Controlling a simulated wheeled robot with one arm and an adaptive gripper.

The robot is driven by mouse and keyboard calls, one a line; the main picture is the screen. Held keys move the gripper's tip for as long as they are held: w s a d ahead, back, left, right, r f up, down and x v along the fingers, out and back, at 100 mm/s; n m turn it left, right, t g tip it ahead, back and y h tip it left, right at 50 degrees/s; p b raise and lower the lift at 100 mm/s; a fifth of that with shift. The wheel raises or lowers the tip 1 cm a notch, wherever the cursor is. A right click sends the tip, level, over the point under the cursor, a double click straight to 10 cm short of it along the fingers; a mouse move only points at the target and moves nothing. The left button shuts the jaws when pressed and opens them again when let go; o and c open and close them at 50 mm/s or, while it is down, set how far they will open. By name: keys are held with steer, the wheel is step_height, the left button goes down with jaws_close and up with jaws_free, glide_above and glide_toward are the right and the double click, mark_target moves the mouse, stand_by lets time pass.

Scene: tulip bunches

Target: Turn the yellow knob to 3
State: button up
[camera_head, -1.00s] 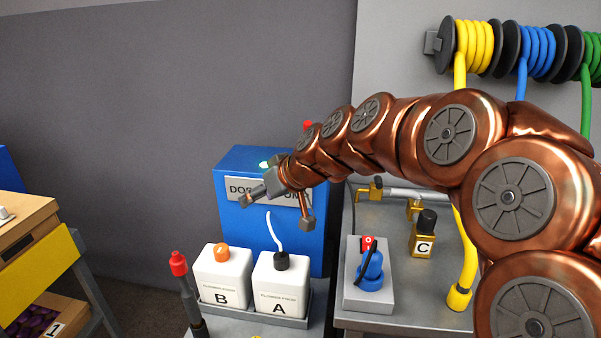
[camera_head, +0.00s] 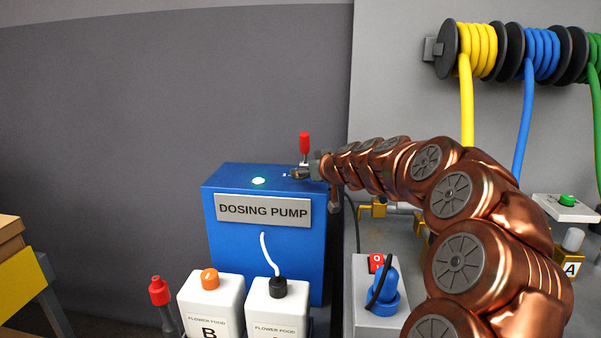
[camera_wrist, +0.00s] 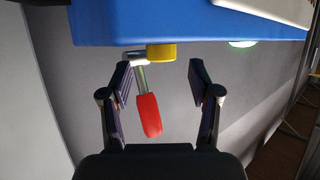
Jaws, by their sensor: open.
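The yellow knob (camera_wrist: 161,52) shows in the wrist view on the edge of the blue dosing pump (camera_wrist: 110,22). It lies beyond and roughly between the fingertips of my gripper (camera_wrist: 160,72), with a visible gap on both sides. My gripper is open and empty. No scale or number by the knob is readable. In the head view, my gripper (camera_head: 313,190) is at the right side of the blue pump (camera_head: 222,252), near its top edge. The knob is hidden there.
A red-handled lever (camera_wrist: 149,115) sticks out between my fingers in the wrist view, close to the knob; it stands upright in the head view (camera_head: 305,143). A green lamp (camera_head: 258,181) glows on the pump's top. White bottles (camera_head: 213,298) stand in front.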

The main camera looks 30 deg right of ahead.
steer(key=shift+x, duration=1.55)
steer(key=shift+a, duration=0.1)
steer(key=c, duration=1.2)
